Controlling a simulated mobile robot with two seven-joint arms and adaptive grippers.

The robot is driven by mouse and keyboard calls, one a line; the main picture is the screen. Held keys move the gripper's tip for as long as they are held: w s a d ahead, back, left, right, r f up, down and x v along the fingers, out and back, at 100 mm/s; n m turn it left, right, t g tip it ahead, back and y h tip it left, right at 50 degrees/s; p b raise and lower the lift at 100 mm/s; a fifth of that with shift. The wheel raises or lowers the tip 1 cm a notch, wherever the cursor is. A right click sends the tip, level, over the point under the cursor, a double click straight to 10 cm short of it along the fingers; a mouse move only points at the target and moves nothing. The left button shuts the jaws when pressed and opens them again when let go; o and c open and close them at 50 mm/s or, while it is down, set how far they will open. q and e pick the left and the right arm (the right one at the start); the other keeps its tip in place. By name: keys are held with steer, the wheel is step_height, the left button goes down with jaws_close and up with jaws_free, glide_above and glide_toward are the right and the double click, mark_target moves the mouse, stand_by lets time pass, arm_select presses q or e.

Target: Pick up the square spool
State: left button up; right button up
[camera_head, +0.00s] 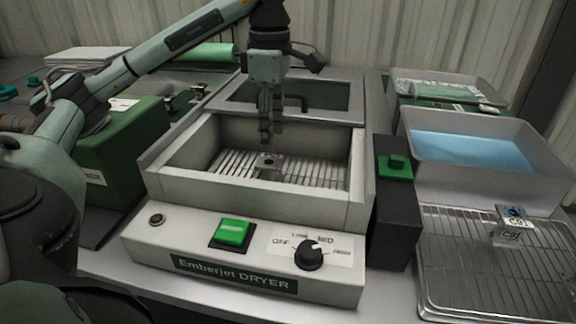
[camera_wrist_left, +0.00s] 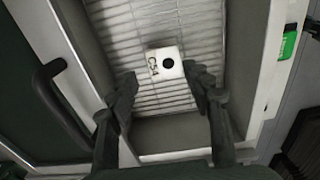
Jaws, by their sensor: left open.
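The square spool (camera_head: 268,161) sits on the slatted floor inside the dryer's open chamber. In the left wrist view it is a pale square block (camera_wrist_left: 165,64) with a dark round hole and black lettering on its left side. My left gripper (camera_head: 267,137) points down over the chamber, just above the spool. In the left wrist view its two open fingers (camera_wrist_left: 162,80) lie to either side of the spool, apart from it. My right gripper is not in view.
The dryer walls (camera_head: 250,197) surround the spool. A raised lid (camera_head: 300,95) stands behind. At right are a grey tub of blue liquid (camera_head: 412,118), a wire rack (camera_head: 455,270) with a small labelled block (camera_head: 515,217), and a black box with a green button (camera_head: 397,215).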

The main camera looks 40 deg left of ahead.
mark_target(270, 160)
arm_select(q)
steer(key=shift+s+a+f, duration=0.1)
steer(key=shift+s+f, duration=0.05)
steer(key=shift+f, duration=0.45)
steer(key=shift+s+f, duration=0.1)
steer(key=shift+f, duration=0.45)
step_height(270, 160, down, 5)
steer(key=shift+s+r, duration=0.1)
steer(key=shift+s, duration=0.05)
steer(key=shift+c, duration=0.6)
steer(key=shift+r, duration=0.1)
jaws_close()
